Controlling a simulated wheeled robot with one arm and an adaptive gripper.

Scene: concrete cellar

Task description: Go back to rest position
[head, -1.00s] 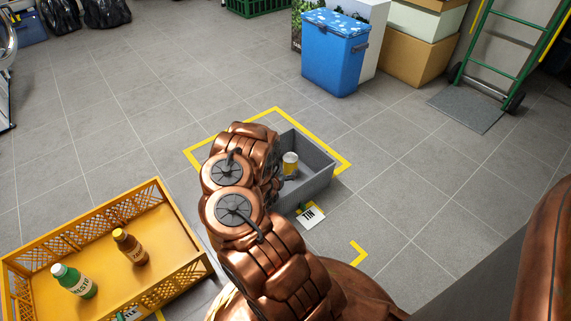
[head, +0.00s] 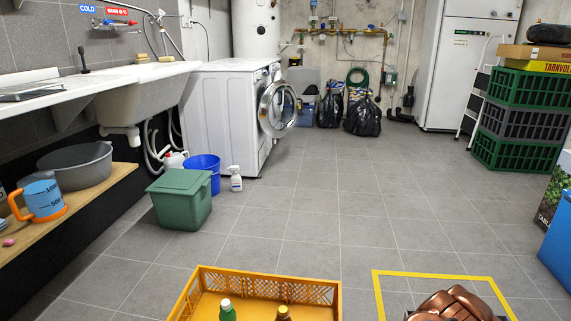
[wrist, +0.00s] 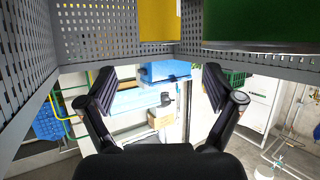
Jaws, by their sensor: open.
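My gripper (wrist: 159,76) shows in the wrist view with its two dark fingers wide apart. Nothing is between them; only the distant room shows through the gap. In the head view my copper-coloured arm shows at the bottom right, in front of the yellow floor tape, and the gripper itself is out of that picture.
Grey perforated panels (wrist: 22,75) edge the wrist view. In the head view an orange crate (head: 265,288) with two bottles stands low; a green bin (head: 180,200), blue bucket (head: 203,170) and spray bottle (head: 236,180) stand left. The middle floor is clear.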

